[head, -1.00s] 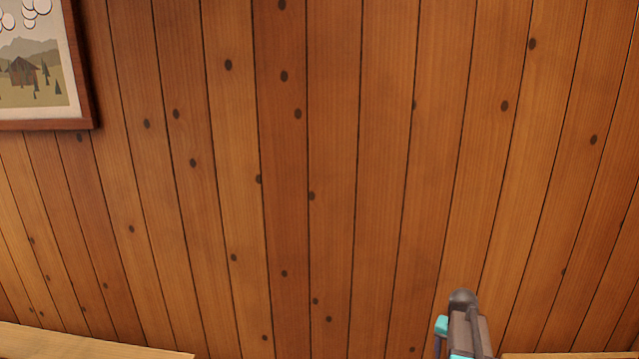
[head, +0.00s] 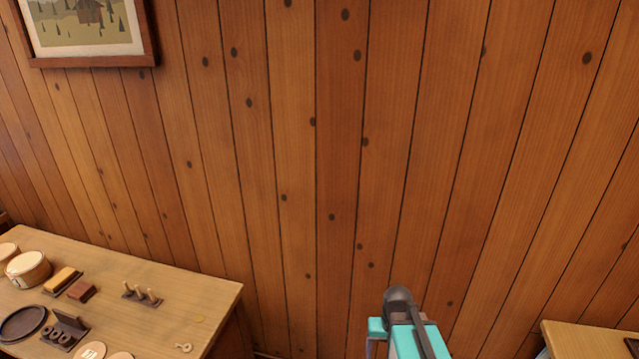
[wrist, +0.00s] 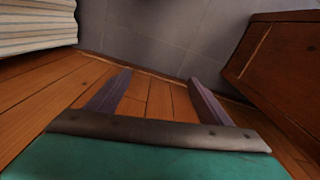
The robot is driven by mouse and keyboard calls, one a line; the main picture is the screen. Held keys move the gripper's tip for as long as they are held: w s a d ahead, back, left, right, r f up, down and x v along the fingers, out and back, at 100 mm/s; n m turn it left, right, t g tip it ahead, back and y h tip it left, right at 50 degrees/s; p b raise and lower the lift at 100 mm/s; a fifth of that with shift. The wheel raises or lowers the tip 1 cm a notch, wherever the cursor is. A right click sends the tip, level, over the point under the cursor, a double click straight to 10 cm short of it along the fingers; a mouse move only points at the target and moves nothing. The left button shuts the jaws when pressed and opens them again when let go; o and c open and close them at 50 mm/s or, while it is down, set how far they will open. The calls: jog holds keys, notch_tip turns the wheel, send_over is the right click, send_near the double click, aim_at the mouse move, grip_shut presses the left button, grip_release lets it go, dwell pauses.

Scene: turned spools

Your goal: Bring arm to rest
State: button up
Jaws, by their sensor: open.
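My gripper shows in the wrist view (wrist: 155,92), its two purple-grey fingers spread wide apart with nothing between them. Wooden floor and a grey wall are seen past the fingers. In the head view only part of my teal and dark grey arm shows at the bottom, right of centre; the fingers are not seen there. The arm stands in front of the plank wall, between two tables and apart from both.
A wooden table (head: 215,305) at lower left bears a peg stand (head: 141,293), a dark round tray (head: 22,324), a round box (head: 28,269) and small pieces. Another table (head: 590,341) is at lower right. A framed picture (head: 150,45) hangs upper left.

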jog(key=s+a+f+g+b, duration=0.1)
jog(key=s+f+g+b, duration=0.2)
jog(key=s+f, duration=1.1)
jog(key=s+a+f+n+g+b, duration=0.1)
jog(key=s+a+f+g+b, duration=0.1)
jog(key=s+f+b, duration=0.5)
jog(key=s+f+g, duration=0.1)
jog(key=s+f, duration=0.5)
jog(key=f, duration=0.1)
jog(key=shift+s+f, duration=0.35)
jog(key=shift+f, duration=0.05)
notch_tip(320, 180, down, 11)
jog(key=b, duration=1)
jog(key=shift+w+r, duration=0.2)
jog(key=shift+w, duration=0.15)
